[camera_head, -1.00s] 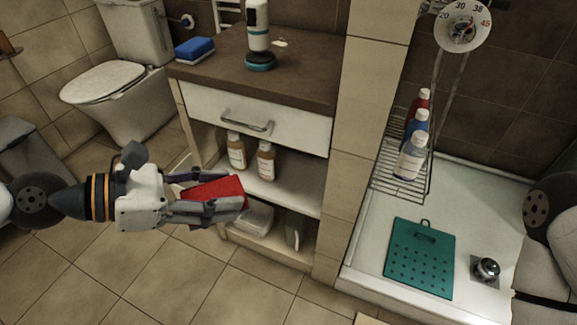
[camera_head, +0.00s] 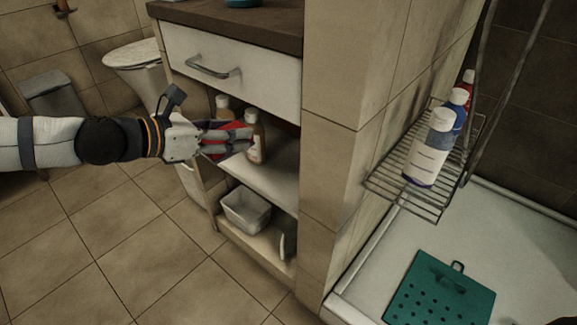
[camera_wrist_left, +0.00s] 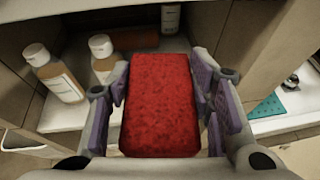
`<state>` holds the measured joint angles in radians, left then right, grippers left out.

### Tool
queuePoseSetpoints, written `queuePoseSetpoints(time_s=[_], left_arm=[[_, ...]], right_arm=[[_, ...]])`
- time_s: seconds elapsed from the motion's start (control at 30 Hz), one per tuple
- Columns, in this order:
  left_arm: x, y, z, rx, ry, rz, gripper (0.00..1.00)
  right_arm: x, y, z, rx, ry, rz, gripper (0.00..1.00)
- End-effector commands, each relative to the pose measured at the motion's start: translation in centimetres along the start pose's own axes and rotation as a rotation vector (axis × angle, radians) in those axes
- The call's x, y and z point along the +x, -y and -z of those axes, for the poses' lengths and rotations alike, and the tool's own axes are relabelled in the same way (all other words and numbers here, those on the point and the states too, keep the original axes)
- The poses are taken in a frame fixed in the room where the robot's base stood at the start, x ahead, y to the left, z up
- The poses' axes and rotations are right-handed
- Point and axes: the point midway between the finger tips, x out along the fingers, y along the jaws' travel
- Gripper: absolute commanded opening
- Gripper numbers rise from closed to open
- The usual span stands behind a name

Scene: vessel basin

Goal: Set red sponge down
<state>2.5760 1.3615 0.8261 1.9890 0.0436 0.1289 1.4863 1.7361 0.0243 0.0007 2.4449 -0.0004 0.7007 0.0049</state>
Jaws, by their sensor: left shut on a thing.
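My left gripper (camera_head: 232,140) is shut on the red sponge (camera_wrist_left: 160,105), with a finger on each side of it in the left wrist view. In the head view only slivers of the sponge show between the fingers. The gripper is at the front of the open shelf (camera_head: 262,172) of the cabinet, close to the bottles there. The sponge is held up in the fingers; whether it touches the shelf I cannot tell.
Amber bottles with white caps (camera_wrist_left: 55,72) stand on the shelf, to the left in the wrist view. A light bin (camera_head: 246,209) sits on the lower shelf. A drawer (camera_head: 225,70) is above. A wire rack (camera_head: 400,187) with several bottles hangs at right.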

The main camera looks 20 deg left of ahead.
Motion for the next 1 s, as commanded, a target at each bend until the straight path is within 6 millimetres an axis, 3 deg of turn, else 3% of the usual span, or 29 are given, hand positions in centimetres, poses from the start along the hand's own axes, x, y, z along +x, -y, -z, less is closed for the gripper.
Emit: queuePoseSetpoints(time_s=[0.03, 0.13, 0.27, 0.37, 0.67, 0.8, 1.0], left_arm=[[2.1, -1.4, 2.6, -0.021, -0.014, -0.031, 0.36], [3.8, -3.6, 3.1, -0.042, -0.011, -0.085, 0.36], [4.8, -4.7, 3.0, -0.051, -0.005, -0.116, 0.36], [6.3, -3.9, 3.3, -0.053, -0.005, -0.118, 0.36], [13.2, 1.2, 4.2, -0.053, -0.005, -0.115, 0.36], [15.9, 2.5, 6.4, -0.055, -0.007, -0.118, 0.36], [17.5, 3.5, 7.1, -0.054, -0.001, -0.12, 0.36]], right_arm=[[2.2, 0.1, 0.8, -0.002, 0.032, 0.0, 0.4], [3.7, 0.1, 1.3, -0.003, 0.053, -0.001, 0.4], [4.4, 0.1, 1.6, -0.003, 0.064, -0.001, 0.4], [5.3, 0.2, 1.9, -0.004, 0.078, -0.001, 0.4], [8.0, 0.2, 2.5, -0.01, 0.133, -0.003, 0.4], [9.4, 0.1, 2.6, -0.015, 0.166, -0.005, 0.4], [10.0, 0.1, 2.6, -0.017, 0.184, -0.006, 0.4]])
